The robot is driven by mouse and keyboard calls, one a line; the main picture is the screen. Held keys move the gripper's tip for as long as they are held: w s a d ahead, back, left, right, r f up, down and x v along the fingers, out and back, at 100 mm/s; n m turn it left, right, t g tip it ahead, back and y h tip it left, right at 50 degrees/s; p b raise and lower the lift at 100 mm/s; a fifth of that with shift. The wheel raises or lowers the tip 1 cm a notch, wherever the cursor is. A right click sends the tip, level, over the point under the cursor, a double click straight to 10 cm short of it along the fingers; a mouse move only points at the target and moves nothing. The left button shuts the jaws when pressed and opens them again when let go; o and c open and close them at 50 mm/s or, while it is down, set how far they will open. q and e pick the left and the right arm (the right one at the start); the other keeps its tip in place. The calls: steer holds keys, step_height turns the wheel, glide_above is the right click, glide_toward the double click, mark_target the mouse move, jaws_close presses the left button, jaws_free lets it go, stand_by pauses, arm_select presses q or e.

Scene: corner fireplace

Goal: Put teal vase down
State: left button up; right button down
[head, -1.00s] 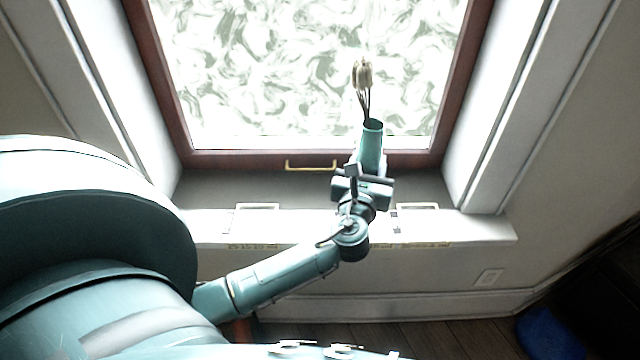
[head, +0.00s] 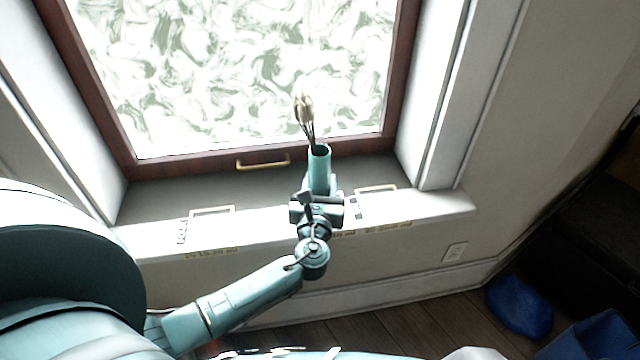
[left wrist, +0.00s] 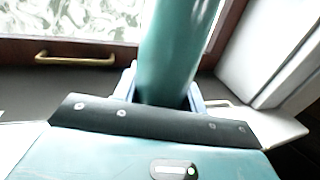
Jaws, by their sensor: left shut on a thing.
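The teal vase (head: 319,172) is a slim cylinder with pale flowers (head: 304,110) on dark stems in its mouth. It stands roughly upright in front of the window, over the window sill (head: 440,203). My left gripper (head: 318,194) is shut on the vase's lower part. In the left wrist view the vase (left wrist: 172,50) rises between the fingers of my left gripper (left wrist: 165,92). The vase's base is hidden behind the gripper, so I cannot tell whether it touches the sill. My right gripper is not in view.
The window has a dark red-brown frame (head: 400,85) and a brass handle (head: 263,162). A wall outlet (head: 455,251) is below right. Blue objects (head: 518,305) lie on the floor at the lower right.

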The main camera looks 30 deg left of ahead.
arm_select(q)
steer(key=o, duration=1.1)
steer(key=shift+f, duration=0.1)
steer(key=v, duration=1.2)
steer(key=s+d+f+n+g+h, duration=0.5)
steer(key=f+n, duration=0.3)
steer(key=n, duration=0.4)
steer(key=s+d+r+n+h, duration=0.3)
steer(key=s+n+h, duration=0.3)
steer(key=n, duration=1.1)
steer(key=shift+s+d+r+n+h, duration=0.3)
steer(key=shift+s+d+r+n, duration=0.1)
steer(key=shift+r, duration=0.25)
